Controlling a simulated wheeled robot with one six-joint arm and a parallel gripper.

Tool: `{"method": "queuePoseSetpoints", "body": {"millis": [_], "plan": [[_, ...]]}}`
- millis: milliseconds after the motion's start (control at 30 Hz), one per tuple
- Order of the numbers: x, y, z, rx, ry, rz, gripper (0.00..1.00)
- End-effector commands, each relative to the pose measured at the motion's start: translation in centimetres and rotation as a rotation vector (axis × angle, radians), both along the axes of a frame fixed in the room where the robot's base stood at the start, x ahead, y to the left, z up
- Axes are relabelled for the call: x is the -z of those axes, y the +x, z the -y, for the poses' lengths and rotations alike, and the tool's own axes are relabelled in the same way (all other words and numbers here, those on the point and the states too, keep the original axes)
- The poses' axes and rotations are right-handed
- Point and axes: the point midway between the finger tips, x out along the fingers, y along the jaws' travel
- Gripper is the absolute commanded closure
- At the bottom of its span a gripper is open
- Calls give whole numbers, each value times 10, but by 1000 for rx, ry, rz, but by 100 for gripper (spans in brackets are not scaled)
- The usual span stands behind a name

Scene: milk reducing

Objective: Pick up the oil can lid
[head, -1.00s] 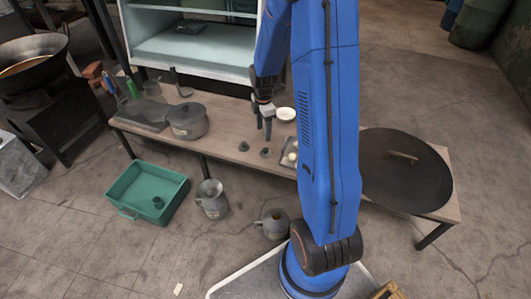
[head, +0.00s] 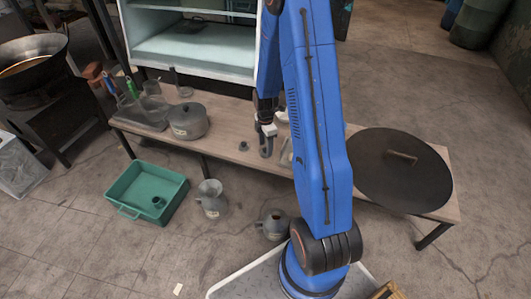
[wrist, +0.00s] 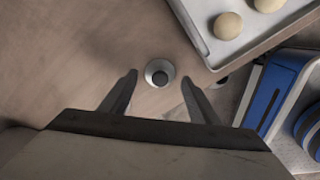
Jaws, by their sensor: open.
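A small dark round lid (wrist: 159,72) with a pale rim lies on the wooden table (wrist: 70,60). In the wrist view it appears between the fingertips of my open gripper (wrist: 159,80), with a gap on each side. In the head view my gripper (head: 266,150) hangs over the table, pointing down, and hides this lid. A similar small dark piece (head: 243,146) stands on the table just left of my gripper. The gripper is empty; its height above the lid is hard to judge.
A tray (wrist: 205,40) with pale dough balls lies close on the right. A lidded pot (head: 188,121) stands left, and a large round lid (head: 400,170) lies right. A grey can (head: 275,224) and a funnel-topped can (head: 212,199) stand on the floor beside a green crate (head: 135,185).

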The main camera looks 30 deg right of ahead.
Motion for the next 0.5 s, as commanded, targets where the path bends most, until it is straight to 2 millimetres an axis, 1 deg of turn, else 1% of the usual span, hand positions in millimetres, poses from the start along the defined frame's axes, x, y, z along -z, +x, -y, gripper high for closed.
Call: {"method": "queuePoseSetpoints", "body": {"millis": [33,133,233,400,433,467,500], "plan": [[8,0,0,0,0,-2,44],[18,0,0,0,0,-2,44],[22,0,0,0,0,0,44],[21,0,0,0,0,1,44],[21,0,0,0,0,1,49],[21,0,0,0,0,1,56],[21,0,0,0,0,1,66]]}}
